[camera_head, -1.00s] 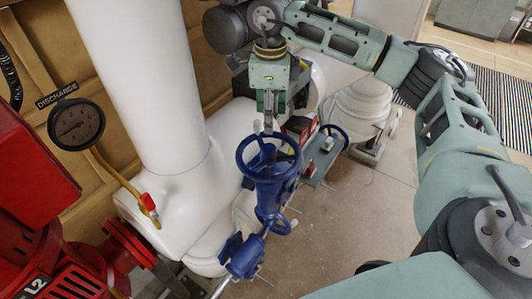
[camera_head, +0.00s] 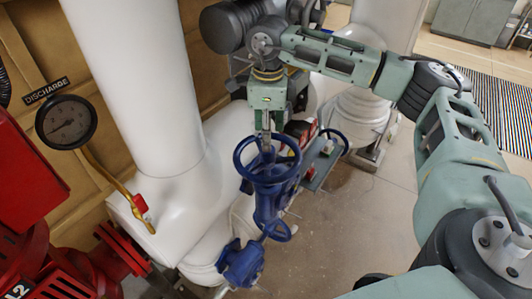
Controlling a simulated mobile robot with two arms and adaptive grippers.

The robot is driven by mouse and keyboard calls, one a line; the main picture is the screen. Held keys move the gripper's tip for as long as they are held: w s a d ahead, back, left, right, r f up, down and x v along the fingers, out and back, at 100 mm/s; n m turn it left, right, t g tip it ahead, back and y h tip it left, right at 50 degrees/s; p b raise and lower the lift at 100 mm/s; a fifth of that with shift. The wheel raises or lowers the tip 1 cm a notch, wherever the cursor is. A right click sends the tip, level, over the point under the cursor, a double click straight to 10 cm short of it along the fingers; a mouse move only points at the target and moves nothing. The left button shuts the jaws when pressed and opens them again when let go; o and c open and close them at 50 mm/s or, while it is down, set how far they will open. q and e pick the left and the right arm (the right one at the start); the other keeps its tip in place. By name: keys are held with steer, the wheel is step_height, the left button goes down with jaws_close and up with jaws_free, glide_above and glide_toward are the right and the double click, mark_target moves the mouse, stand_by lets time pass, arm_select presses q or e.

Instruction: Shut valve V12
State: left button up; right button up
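A blue valve (camera_head: 268,205) with a round blue handwheel (camera_head: 239,170) stands in the middle of the head view. I see no readable V12 tag on it. My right gripper (camera_head: 266,148) comes in from the right and points down at the far part of this handwheel. Its fingertips overlap the wheel between rim and hub; I cannot tell whether they touch it. The fingers look close together, but the gap is too small to judge. My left gripper is not in view.
A white vertical pipe (camera_head: 140,80) and a gauge marked DISCHARGE (camera_head: 66,122) stand left of the valve. Red machinery (camera_head: 35,160) fills the left edge.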

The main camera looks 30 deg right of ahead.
steer(key=n, duration=0.3)
steer(key=shift+f+b, duration=0.15)
steer(key=shift+b, duration=0.25)
steer(key=n, duration=0.4)
steer(key=shift+b, duration=0.35)
steer(key=n, duration=0.4)
steer(key=shift+n+b, duration=0.3)
steer(key=shift+b, duration=0.1)
steer(key=n, duration=0.4)
steer(key=shift+b, duration=0.3)
step_height(320, 180, down, 6)
steer(key=b, duration=0.5)
steer(key=shift+f, duration=0.35)
steer(key=shift+s, duration=0.2)
